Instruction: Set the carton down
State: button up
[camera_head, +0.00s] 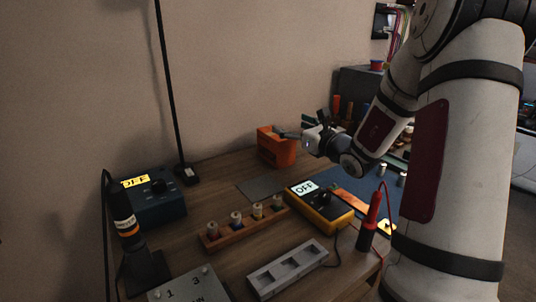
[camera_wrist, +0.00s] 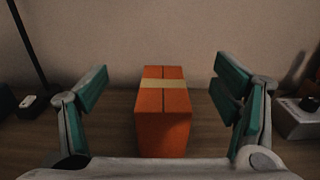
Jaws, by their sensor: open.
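The orange carton (camera_wrist: 164,130) has a pale tape strip across its top and stands upright on the wooden table. In the head view the carton (camera_head: 277,151) is near the back of the table, by the wall. My gripper (camera_wrist: 161,78) is open, with one finger on each side of the carton and a clear gap to both. In the head view my gripper (camera_head: 297,134) is at the carton's right side and partly covers it. The carton's far side is hidden.
A grey mat (camera_head: 262,188) lies in front of the carton. A blue box (camera_head: 155,199) marked OFF is at left, and a yellow meter (camera_head: 320,206) marked OFF is at front right. A wooden rack (camera_head: 243,227) and grey tray (camera_head: 288,269) lie nearer. A dark pole stands left.

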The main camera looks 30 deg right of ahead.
aim_at(288, 147)
jog(key=f, duration=0.2)
jog(key=f+b, duration=0.1)
jog(key=f, duration=0.2)
jog(key=f+b, duration=0.1)
jog(key=f, duration=0.2)
jog(key=shift+w+d, duration=0.2)
jog(key=shift+w, duration=0.2)
jog(key=shift+w+a+b, duration=0.1)
jog(key=shift+w+b, duration=0.7)
jog(key=shift+w, duration=2.6)
jog(key=c, duration=1.3)
jog(key=shift+c, duration=0.2)
